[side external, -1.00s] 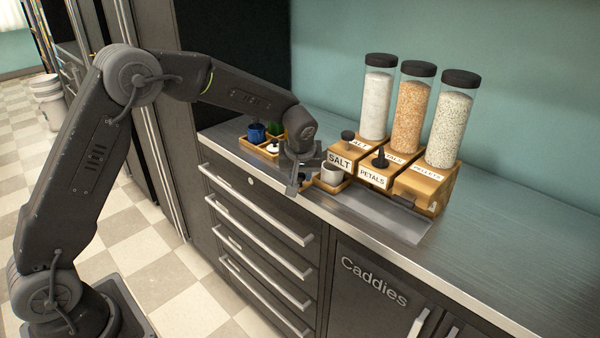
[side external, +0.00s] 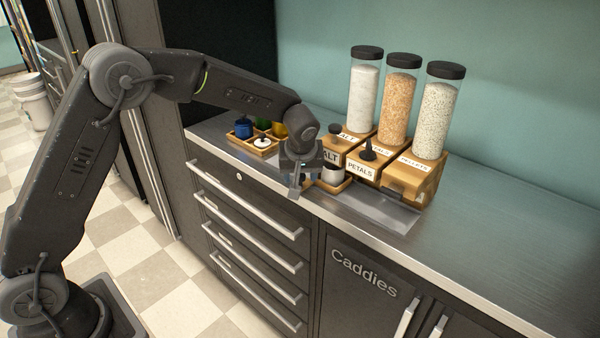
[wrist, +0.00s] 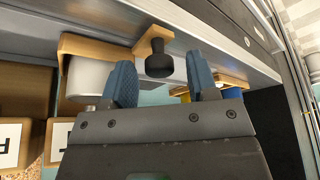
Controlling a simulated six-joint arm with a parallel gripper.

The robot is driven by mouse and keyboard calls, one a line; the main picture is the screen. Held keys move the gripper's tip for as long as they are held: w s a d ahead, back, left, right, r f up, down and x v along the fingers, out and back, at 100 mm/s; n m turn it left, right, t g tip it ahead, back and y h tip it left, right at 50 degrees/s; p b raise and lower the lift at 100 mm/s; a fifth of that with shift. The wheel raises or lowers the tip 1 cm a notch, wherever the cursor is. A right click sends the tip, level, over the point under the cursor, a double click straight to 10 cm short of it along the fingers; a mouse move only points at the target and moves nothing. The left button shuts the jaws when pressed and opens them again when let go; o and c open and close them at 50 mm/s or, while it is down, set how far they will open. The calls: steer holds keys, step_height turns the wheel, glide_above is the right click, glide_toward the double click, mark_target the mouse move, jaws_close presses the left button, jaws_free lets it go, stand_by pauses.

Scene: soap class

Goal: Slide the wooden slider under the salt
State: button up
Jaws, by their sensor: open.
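The wooden slider (side external: 338,187) is a low tan piece on the counter's front part, carrying a grey cup (side external: 331,175). It sits before the block labelled SALT (side external: 330,155), left of straight in front of PETALS. In the wrist view the slider (wrist: 100,47) shows with the cup (wrist: 88,77) and a black knob (wrist: 158,55) at one end. My gripper (side external: 299,190) is just left of the cup. In the wrist view its blue fingertips (wrist: 161,75) are apart, with the knob seen between them. Whether they touch the knob is unclear. The salt tube (side external: 363,97) stands behind.
The petals tube (side external: 401,98) and a third speckled tube (side external: 436,118) stand right of the salt. A metal plate (side external: 385,213) lies before the blocks. A wooden tray (side external: 262,150) with small coloured pots is at left. The counter at right (side external: 490,230) is clear.

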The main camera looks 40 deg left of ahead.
steer(key=v, duration=1.3)
steer(key=shift+r, duration=0.4)
steer(key=shift+s+d, duration=0.1)
steer(key=shift+d, duration=0.05)
steer(key=s+r, duration=0.4)
steer(key=r, duration=0.4)
steer(key=shift+d+r, duration=0.35)
stand_by(0.5)
steer(key=s+a+f+m+t+h, duration=0.1)
steer(key=s+a+f+m, duration=0.1)
steer(key=s, duration=1)
steer(key=s+a+f+m+t+h, duration=0.1)
steer(key=s+f+m, duration=0.4)
steer(key=s, duration=0.8)
steer(key=shift+a+f+m+h, duration=0.4)
steer(key=shift+m+h, duration=0.2)
steer(key=shift+m, duration=0.4)
